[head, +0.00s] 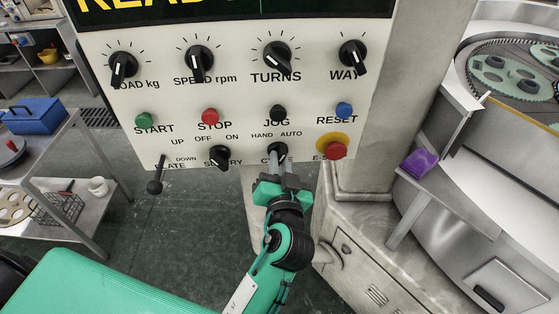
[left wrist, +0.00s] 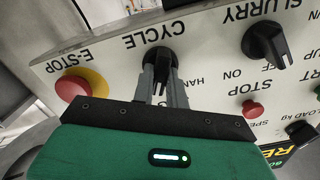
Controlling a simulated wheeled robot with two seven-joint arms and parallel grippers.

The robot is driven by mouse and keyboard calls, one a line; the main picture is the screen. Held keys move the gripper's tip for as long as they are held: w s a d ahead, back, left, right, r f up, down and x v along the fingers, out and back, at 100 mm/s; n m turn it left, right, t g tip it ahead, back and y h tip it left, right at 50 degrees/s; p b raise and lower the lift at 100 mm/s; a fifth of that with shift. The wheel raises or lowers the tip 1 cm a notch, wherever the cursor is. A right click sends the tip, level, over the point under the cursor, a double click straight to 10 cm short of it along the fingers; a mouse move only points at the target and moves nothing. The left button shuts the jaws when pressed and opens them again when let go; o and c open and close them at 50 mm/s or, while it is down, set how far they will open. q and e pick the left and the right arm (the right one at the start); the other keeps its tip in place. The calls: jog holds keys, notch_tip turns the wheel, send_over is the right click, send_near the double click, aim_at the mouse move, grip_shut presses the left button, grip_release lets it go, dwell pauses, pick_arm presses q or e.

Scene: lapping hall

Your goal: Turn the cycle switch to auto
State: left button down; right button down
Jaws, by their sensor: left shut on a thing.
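The cycle switch (head: 277,149) is a black knob low on the white control panel, under the words HAND and AUTO. It also shows in the left wrist view (left wrist: 158,57), where the panel appears upside down. My left gripper (head: 278,174) reaches it from below, and its two grey fingers (left wrist: 159,78) are shut on the knob, one on each side. The fingers cover part of the knob, so I cannot tell which label its pointer faces. My right gripper is not in view.
The red E-stop (head: 331,151) on its yellow ring sits close right of the cycle switch. The slurry knob (head: 219,155) is to its left, and the black jog button (head: 278,113) is above. A purple object (head: 420,162) lies on a shelf at the right.

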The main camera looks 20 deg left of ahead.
pick_arm(q)
jog(key=shift+m, duration=0.5)
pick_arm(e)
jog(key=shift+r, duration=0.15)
pick_arm(q)
jog(key=c, duration=1.4)
grip_release()
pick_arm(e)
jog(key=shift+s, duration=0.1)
